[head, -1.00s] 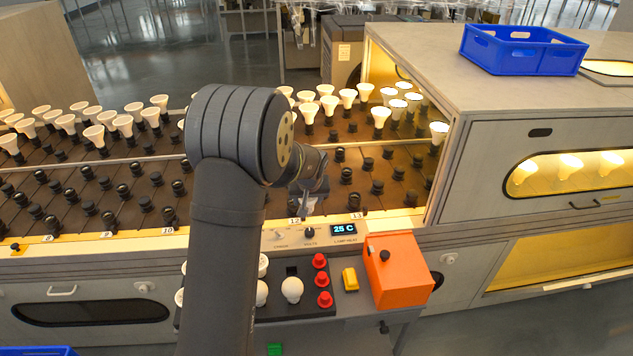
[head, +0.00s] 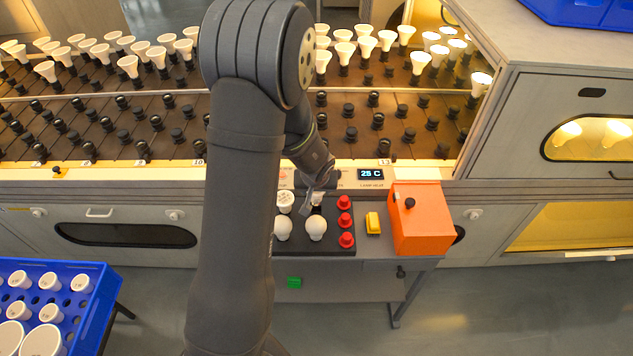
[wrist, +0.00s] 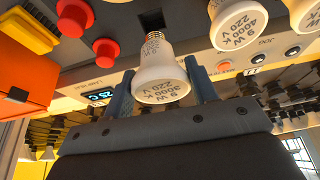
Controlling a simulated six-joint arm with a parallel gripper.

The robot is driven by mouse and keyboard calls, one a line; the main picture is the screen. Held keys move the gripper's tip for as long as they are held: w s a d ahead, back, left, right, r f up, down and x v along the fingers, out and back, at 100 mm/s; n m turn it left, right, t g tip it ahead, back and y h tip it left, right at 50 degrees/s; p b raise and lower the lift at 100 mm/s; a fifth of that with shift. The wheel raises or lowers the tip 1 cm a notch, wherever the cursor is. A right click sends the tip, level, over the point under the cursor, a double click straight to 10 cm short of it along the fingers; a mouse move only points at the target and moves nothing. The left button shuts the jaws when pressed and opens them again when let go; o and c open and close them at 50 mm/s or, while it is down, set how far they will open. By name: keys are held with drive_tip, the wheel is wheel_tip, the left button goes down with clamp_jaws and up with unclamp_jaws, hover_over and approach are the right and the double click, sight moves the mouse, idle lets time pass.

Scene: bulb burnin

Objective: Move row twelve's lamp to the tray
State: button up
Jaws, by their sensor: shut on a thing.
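My gripper (head: 318,190) hangs over the black rack (head: 336,244) at the front of the machine. In the wrist view its two blue fingers (wrist: 162,95) are shut on a white reflector lamp (wrist: 162,84) marked 9 W 3000 K 220 V, with its metal screw base facing the rack. In the head view only a small pale part of the lamp shows under the gripper. A blue tray (head: 100,318) with holes and several white lamps stands at the lower left. My arm covers the row-twelve label on the machine's edge.
The rack holds round white bulbs (head: 316,229), a white lamp (head: 285,201) and red caps (head: 346,221). A yellow block (head: 373,223) and an orange box (head: 420,218) stand to its right. Rows of black sockets (head: 150,125) lie behind, with upright lamps at the back.

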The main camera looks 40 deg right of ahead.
sight(316, 200)
drive_tip(key=shift+f, duration=0.55)
drive_tip(key=shift+f, duration=0.15)
drive_tip(key=shift+f, duration=1.9)
drive_tip(key=o, duration=1.1)
drive_tip(key=shift+c, duration=0.2)
drive_tip(key=shift+r, duration=0.15)
drive_tip(key=v, duration=1.7)
